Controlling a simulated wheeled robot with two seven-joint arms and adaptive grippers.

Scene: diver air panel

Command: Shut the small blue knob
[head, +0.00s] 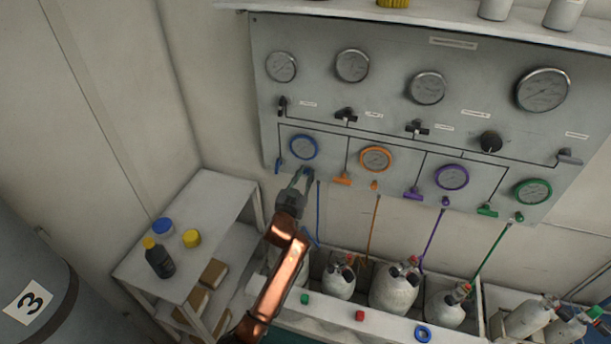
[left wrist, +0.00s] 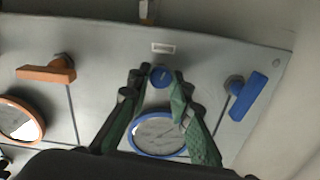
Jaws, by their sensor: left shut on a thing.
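My left gripper (head: 302,181) reaches up to the lower left of the grey gauge panel (head: 390,125), just below the blue-ringed gauge (head: 303,147). In the left wrist view its green-padded fingers are on either side of the small round blue knob (left wrist: 160,76) and shut on it. The blue-ringed gauge (left wrist: 158,135) shows behind the fingers there. In the head view the gripper mostly hides the knob. A blue lever handle (head: 279,166) is left of the gripper and also shows at the right in the left wrist view (left wrist: 247,96). My right gripper is not in view.
An orange lever (head: 342,179) and a small orange knob (head: 374,185) are to the right on the panel. A blue hose (head: 318,210) hangs close to the gripper. Below are a white trough (head: 345,322) with cylinders and a shelf unit (head: 205,200) with bottles.

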